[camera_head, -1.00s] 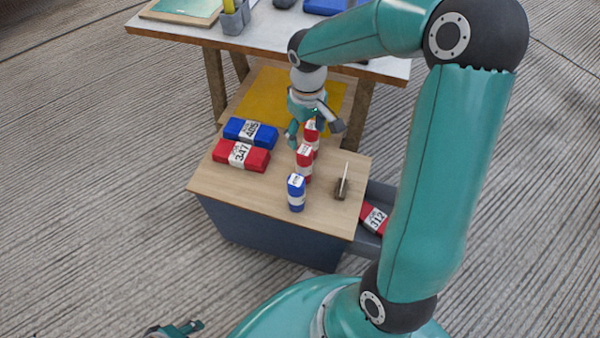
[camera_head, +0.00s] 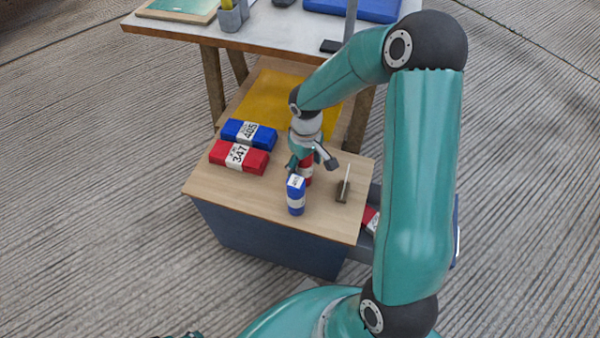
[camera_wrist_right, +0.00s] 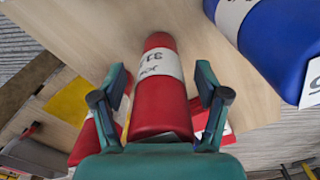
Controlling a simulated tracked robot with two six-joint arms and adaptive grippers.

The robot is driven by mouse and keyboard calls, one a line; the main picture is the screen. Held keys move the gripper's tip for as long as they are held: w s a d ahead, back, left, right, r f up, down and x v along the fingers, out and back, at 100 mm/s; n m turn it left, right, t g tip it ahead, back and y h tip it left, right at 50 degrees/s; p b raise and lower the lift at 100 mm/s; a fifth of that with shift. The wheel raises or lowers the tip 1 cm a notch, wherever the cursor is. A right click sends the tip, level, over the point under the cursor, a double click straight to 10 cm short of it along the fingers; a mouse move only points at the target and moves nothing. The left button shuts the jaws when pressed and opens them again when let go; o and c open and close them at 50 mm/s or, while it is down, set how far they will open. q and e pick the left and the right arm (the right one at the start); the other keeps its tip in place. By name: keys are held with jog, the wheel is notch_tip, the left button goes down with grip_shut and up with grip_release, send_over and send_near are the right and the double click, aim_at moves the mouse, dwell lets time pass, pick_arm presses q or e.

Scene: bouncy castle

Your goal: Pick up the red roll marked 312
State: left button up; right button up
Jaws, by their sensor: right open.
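My right gripper (camera_head: 312,165) is open over a small upright red roll (camera_head: 306,177) on the wooden top. In the wrist view, my right gripper (camera_wrist_right: 162,88) has its fingers on either side of a red roll (camera_wrist_right: 160,108) with a white label. That label seems to begin with 3, but I cannot read it fully. Another red roll (camera_head: 370,219) lies on a grey shelf at the right, mostly hidden behind my right arm; its label read 312 in the earlier head view. Only a sliver of my left gripper (camera_head: 188,335) shows at the bottom edge.
A blue roll (camera_head: 296,196) stands in front of my right gripper. A blue roll marked 405 (camera_head: 248,134) and a red roll marked 347 (camera_head: 238,157) lie to the left. A small stand (camera_head: 344,190) is at the right. The front left of the wooden top (camera_head: 235,193) is clear.

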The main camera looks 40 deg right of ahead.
jog(key=shift+f, duration=0.25)
jog(key=c, duration=1.3)
jog(key=shift+r, duration=0.15)
